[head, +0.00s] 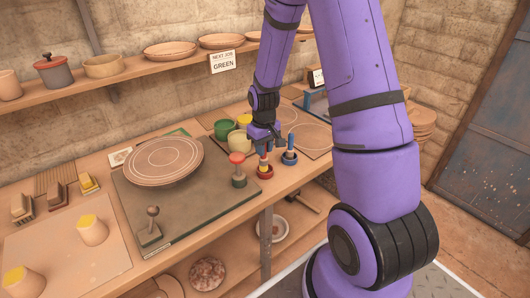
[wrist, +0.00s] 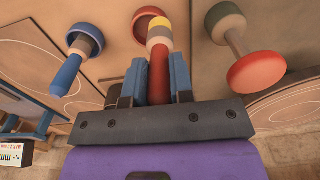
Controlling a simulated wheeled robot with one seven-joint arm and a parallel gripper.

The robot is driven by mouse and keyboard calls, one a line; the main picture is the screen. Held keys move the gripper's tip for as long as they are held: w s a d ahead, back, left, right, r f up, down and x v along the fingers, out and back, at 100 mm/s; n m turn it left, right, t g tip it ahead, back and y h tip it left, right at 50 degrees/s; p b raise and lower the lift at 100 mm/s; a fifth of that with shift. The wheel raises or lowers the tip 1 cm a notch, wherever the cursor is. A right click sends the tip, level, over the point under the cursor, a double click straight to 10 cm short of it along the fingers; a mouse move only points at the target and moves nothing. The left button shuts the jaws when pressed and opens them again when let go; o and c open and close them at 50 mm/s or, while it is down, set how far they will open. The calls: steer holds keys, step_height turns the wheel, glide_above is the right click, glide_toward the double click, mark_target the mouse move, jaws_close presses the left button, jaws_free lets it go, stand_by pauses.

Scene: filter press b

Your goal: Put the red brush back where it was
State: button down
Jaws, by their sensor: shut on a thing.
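My gripper (head: 264,145) is over the near right edge of the workbench, jaws pointing down. In the wrist view (wrist: 155,82) it is shut on the red brush (wrist: 158,75), whose red handle runs between the jaws. A blue brush (head: 290,142) stands in a blue cup (head: 289,160) to the right.
A red-topped wooden knob on a dark base (head: 237,160) stands close left of the red cup. Green (head: 223,129) and yellow (head: 244,121) pots are behind. A round plate (head: 165,161) lies on the dark board. A shelf sign (head: 223,62) reads "NEXT JOB GREEN".

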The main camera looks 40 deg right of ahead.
steer(key=shift+w+d+f, duration=0.3)
steer(key=shift+f, duration=0.35)
steer(key=shift+w+d+f, duration=0.25)
steer(key=shift+d+f, duration=0.05)
steer(key=shift+f, duration=0.3)
steer(key=shift+w+d+f, duration=0.3)
steer(key=shift+f, duration=0.35)
steer(key=c, duration=1)
jaws_free()
steer(key=shift+f, duration=0.15)
steer(key=s+a+r+t, duration=0.1)
steer(key=s+a+r, duration=0.1)
steer(key=r, duration=0.9)
steer(key=s+a+r, duration=0.2)
steer(key=r, duration=0.9)
steer(key=s+a+r+t, duration=0.1)
steer(key=s+a+r, duration=0.2)
steer(key=s, duration=0.4)
steer(key=s+a+r+t, duration=0.1)
steer(key=s+a+r, duration=0.2)
steer(key=s+r, duration=0.3)
steer(key=s+a+r+t, duration=0.2)
steer(key=s+r, duration=0.3)
steer(key=s, duration=0.4)
steer(key=shift+s+a+r, duration=0.2)
steer(key=shift+a, duration=0.35)
